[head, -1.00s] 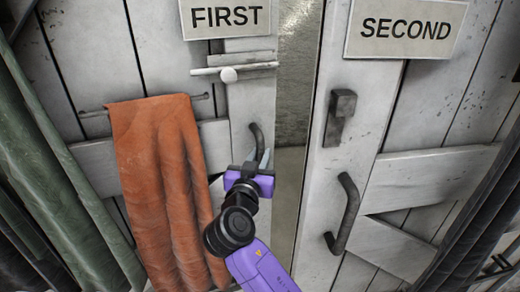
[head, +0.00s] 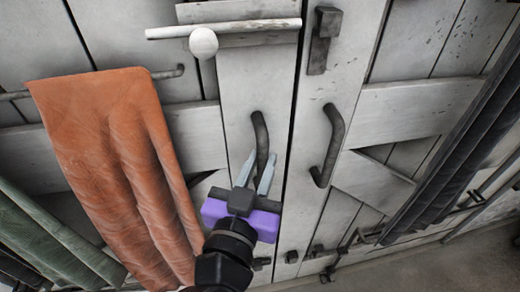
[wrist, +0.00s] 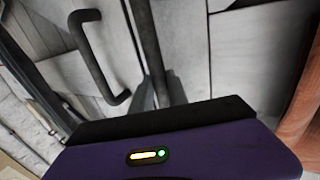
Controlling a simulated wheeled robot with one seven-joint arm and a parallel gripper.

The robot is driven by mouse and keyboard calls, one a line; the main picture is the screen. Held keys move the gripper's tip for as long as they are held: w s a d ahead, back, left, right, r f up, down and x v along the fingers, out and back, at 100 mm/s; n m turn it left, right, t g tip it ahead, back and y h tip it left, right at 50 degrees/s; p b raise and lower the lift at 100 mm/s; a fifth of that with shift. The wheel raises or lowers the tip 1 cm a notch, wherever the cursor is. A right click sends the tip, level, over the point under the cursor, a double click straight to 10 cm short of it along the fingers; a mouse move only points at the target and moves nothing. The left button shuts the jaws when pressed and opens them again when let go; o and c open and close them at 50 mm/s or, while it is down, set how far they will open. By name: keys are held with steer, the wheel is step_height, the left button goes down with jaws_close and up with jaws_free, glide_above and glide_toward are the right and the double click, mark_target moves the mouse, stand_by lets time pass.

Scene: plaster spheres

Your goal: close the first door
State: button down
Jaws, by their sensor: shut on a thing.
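The first door (head: 240,85) is the pale plank door on the left, with a dark bar handle (head: 260,128). Its edge stands close beside the second door (head: 312,100), with only a narrow dark seam between them. My gripper (head: 258,170) is shut on the first door's handle, one finger on each side of its lower part.
An orange cloth (head: 110,160) hangs from a rail on the left, close to my arm. The second door's handle (head: 330,148) is right of my gripper. Green cloth (head: 60,235) hangs lower left; dark folds (head: 450,160) hang at the right.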

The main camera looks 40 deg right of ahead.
steer(key=c, duration=1.3)
jaws_free()
steer(key=shift+s, duration=0.3)
steer(key=v, duration=0.7)
steer(key=shift+a+b, duration=0.35)
steer(key=shift+a, duration=0.05)
steer(key=shift+s, duration=0.15)
